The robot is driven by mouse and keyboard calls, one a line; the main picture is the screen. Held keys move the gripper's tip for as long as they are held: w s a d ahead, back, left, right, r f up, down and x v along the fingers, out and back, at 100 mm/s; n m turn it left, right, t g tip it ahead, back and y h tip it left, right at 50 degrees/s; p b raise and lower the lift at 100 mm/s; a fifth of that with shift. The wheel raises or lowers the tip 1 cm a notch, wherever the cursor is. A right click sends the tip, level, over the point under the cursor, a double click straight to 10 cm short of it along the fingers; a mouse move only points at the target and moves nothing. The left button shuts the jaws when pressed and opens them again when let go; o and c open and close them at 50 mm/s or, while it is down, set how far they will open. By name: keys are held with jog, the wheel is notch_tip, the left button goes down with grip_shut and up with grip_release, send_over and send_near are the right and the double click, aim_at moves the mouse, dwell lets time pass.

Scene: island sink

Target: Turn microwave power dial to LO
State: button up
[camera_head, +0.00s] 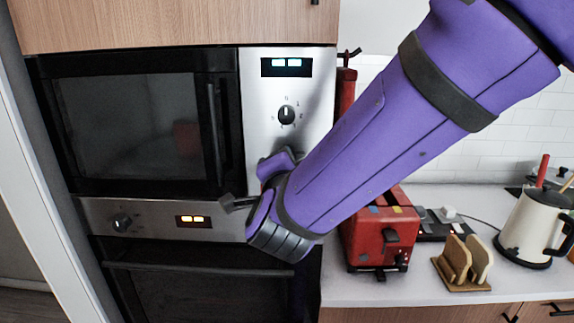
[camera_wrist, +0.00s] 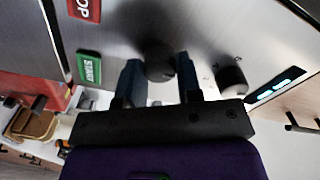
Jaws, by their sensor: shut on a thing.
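The microwave (camera_head: 135,120) is built into a cabinet, with a steel control panel (camera_head: 262,135) on its right side. In the wrist view, my gripper (camera_wrist: 158,80) has its two fingers on either side of a dark round dial (camera_wrist: 159,62) and is shut on it. A second dial (camera_wrist: 231,79) sits nearer the lit display; it also shows in the head view (camera_head: 286,114), with small letters around it that I cannot read surely. My wrist hides the held dial in the head view. I cannot read the held dial's setting.
In the wrist view, a green START button (camera_wrist: 89,68) and a red STOP button (camera_wrist: 85,9) are beside the held dial. An oven (camera_head: 200,280) is below the microwave. A red toaster (camera_head: 378,235), a toast rack (camera_head: 462,265) and a kettle (camera_head: 535,225) stand on the counter.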

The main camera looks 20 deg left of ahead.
jog(key=shift+f, duration=0.1)
dwell(0.3)
jog(key=o, duration=0.9)
jog(key=shift+o, duration=0.2)
jog(key=v, duration=1.1)
jog(key=shift+w, duration=0.1)
